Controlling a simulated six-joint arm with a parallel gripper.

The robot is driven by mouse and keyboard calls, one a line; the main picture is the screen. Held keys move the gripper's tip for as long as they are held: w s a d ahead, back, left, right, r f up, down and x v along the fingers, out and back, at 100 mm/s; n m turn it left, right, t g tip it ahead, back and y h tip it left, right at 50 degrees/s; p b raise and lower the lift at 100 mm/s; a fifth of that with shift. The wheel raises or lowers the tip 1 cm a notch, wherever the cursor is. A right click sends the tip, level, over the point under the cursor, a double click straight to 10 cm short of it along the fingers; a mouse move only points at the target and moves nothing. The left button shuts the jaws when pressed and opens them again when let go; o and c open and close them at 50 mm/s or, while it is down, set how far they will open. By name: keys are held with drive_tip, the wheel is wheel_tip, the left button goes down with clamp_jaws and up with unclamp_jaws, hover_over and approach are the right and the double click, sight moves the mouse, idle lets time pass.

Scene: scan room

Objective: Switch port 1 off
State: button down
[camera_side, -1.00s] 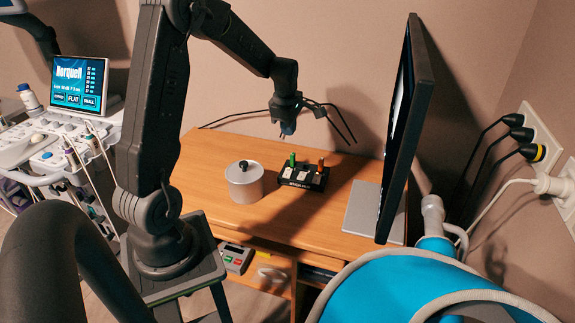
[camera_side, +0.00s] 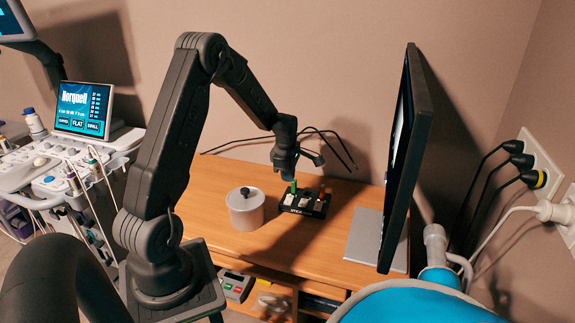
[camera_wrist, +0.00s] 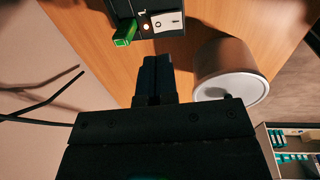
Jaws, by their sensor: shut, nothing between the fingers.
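The black port block (camera_side: 305,203) stands on the wooden desk with a green plug (camera_side: 293,187) on the left and an orange plug (camera_side: 322,190) on the right. My gripper (camera_side: 288,176) is low over the block's left end, close to the green plug. In the wrist view, my shut, empty fingers (camera_wrist: 157,72) point at the block's edge, just short of a white rocker switch (camera_wrist: 167,22) marked O and I. A small light (camera_wrist: 146,26) glows beside it, near the green plug (camera_wrist: 125,34). I cannot tell which way the rocker is tilted or whether the fingertips touch the block.
A grey lidded pot (camera_side: 245,212) stands just left of the block and shows in the wrist view (camera_wrist: 228,64). A monitor (camera_side: 404,155) rises on the right. Dark cables (camera_side: 330,135) run behind the arm. Bare desk (camera_side: 285,240) lies in front of the block.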

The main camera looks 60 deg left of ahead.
sight(288, 200)
drive_tip(key=f, duration=0.7)
drive_tip(key=shift+w+a+f, duration=0.1)
drive_tip(key=shift+w+a, duration=0.2)
drive_tip(key=shift+f, duration=0.1)
drive_tip(key=shift+f, duration=0.15)
drive_tip(key=shift+s+d, duration=0.1)
drive_tip(key=shift+s+d, duration=0.5)
drive_tip(key=shift+r, duration=0.25)
